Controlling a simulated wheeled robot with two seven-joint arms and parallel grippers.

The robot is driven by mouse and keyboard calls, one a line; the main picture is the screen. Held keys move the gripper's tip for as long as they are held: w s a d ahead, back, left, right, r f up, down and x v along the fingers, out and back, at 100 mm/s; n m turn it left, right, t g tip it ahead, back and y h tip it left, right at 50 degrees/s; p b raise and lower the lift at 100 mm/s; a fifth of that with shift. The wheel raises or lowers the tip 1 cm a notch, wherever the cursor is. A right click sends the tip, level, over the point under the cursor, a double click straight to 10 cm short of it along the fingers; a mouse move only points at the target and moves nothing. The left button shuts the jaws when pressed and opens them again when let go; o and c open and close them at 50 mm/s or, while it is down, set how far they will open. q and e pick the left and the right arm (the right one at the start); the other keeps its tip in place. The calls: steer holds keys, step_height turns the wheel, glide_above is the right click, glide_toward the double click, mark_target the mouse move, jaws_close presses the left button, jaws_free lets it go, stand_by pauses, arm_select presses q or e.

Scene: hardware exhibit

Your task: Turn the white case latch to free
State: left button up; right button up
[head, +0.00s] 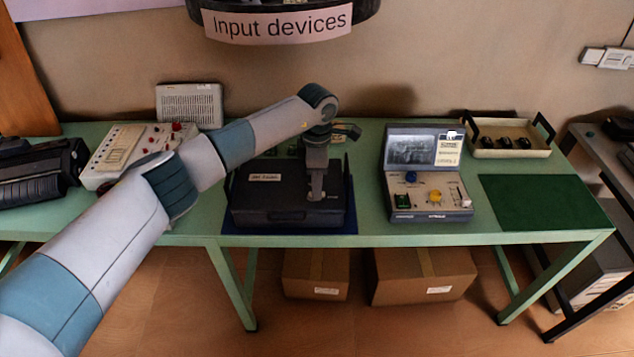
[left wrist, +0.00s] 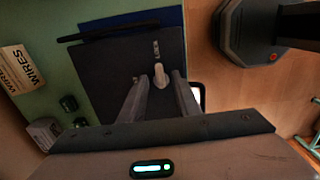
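A black case (head: 270,212) stands on a blue mat (head: 237,229) on the green table. It fills the upper middle of the left wrist view (left wrist: 108,72). The white latch (left wrist: 160,76) is on its dark face, with a small pale mark above it. My left gripper (head: 316,195) comes down over the right part of the case. In the left wrist view its two fingers (left wrist: 160,88) are spread, one on each side of the latch, with narrow gaps. I cannot tell whether they touch it. My right gripper is in neither view.
A device with coloured knobs (head: 430,185) stands right of the case. A tray (head: 510,140) and a dark green mat (head: 540,201) are further right. A control box (head: 125,150) is left, behind my arm. Cardboard boxes (head: 424,277) are under the table.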

arm_select(q)
steer(key=shift+f, duration=0.65)
steer(key=shift+c, duration=0.3)
jaws_close()
